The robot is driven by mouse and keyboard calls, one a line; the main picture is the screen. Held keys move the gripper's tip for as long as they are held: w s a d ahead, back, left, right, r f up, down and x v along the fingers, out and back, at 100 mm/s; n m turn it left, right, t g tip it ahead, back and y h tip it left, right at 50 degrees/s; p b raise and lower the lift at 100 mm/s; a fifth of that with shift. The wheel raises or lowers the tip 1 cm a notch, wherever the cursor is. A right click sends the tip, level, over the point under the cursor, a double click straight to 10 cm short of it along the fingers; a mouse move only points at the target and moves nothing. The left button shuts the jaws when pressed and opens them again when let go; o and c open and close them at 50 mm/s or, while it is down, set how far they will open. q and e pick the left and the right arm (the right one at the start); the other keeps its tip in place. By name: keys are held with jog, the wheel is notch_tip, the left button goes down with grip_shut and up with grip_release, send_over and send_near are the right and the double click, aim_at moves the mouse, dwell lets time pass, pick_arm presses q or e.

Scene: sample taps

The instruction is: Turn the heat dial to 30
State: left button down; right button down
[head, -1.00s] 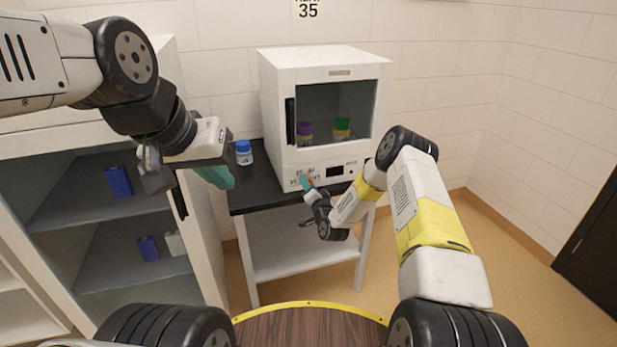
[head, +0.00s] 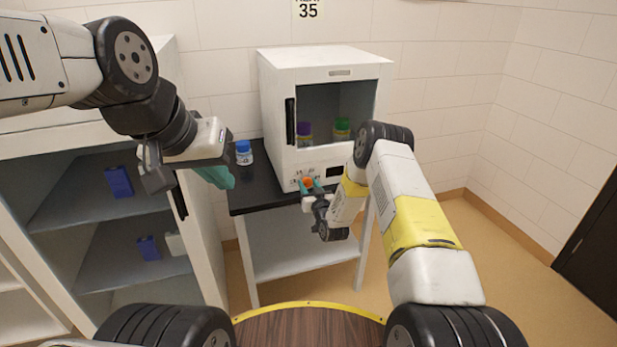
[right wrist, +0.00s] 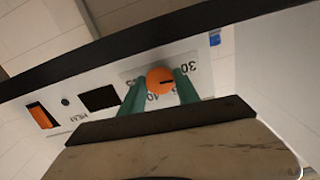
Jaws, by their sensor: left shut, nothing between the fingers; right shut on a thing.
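The heat dial (right wrist: 160,81) is an orange knob on the front panel of the white oven (head: 325,60). In the head view it shows as a small orange spot (head: 308,182). My right gripper (right wrist: 161,88) is shut on the dial, with one green finger on each side. The dial's dark mark lies on its right half in the right wrist view. The numbers there are upside down; a 30 (right wrist: 190,68) lies up and right of the dial, and another is partly hidden by a finger. My left gripper (head: 218,178) is shut and empty, beside the open cabinet.
A wall sign (head: 308,10) reads 35, its top line cut off. A blue-capped bottle (head: 244,153) stands left of the oven on the dark bench top (head: 250,198). The panel has a dark display (right wrist: 99,97) and an orange rocker switch (right wrist: 42,115).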

jog(key=shift+f+n, duration=0.15)
jog(key=shift+n, duration=0.35)
jog(key=c, duration=0.9)
grip_release()
jog(key=v, duration=0.8)
